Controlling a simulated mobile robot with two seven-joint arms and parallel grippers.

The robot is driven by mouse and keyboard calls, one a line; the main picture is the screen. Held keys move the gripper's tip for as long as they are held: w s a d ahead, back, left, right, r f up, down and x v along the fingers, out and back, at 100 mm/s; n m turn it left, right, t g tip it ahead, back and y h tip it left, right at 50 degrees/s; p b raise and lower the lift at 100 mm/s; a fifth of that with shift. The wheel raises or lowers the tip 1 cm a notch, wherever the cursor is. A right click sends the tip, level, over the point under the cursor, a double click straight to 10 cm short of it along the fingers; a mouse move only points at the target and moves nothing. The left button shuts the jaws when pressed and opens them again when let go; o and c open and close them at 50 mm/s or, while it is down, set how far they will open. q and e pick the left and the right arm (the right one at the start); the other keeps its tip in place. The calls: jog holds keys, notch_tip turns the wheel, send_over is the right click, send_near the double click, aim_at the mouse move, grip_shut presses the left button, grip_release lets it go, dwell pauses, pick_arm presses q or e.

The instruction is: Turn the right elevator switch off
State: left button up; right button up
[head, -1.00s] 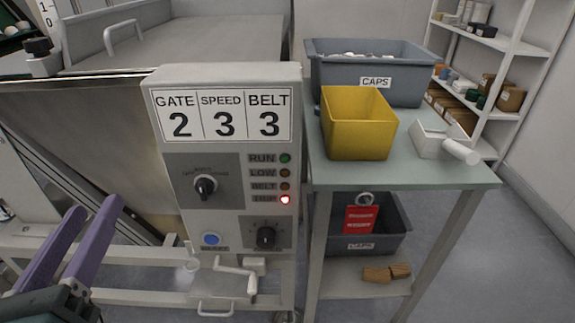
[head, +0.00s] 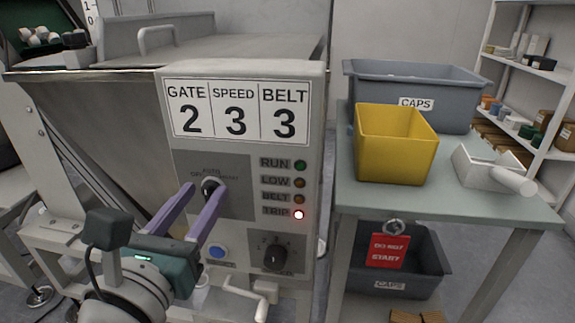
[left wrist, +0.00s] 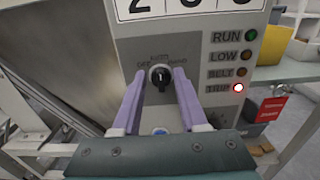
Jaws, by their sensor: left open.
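A black rotary switch knob (head: 210,186) sits on a grey plate on the front of a light grey control panel (head: 318,150). In the left wrist view the knob (left wrist: 160,76) has a white mark near upright, with small blurred lettering around it that seems to read off, auto and hand. No elevator label is legible. My left gripper (head: 206,188) is open, with its two purple fingers pointing at the knob. In the left wrist view the fingertips (left wrist: 159,78) lie on either side of the knob; I cannot tell whether they touch it. My right gripper is out of view.
The panel has a lit red TRIP lamp (head: 299,214), a blue button (head: 217,251), a second black dial (head: 275,256) and a crank handle (head: 262,298) below. To the right, a table (head: 480,212) holds a yellow bin (head: 396,150). A red do-not-start tag (head: 388,250) hangs beneath.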

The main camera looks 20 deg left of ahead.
pick_arm(q)
jog(key=shift+w, duration=0.15)
grip_shut()
dwell(0.6)
jog(key=n+b, duration=0.1)
jog(key=n, duration=0.1)
jog(key=n+b, duration=0.1)
jog(key=n, duration=0.1)
jog(key=shift+a+f+b, duration=0.15)
jog(key=shift+a+b, duration=0.05)
jog(key=shift+b, duration=0.1)
jog(key=n+b, duration=0.2)
jog(key=n, duration=0.2)
jog(key=shift+a+n+b, duration=0.15)
jog(key=shift+n+b, duration=0.2)
jog(key=shift+n, duration=0.05)
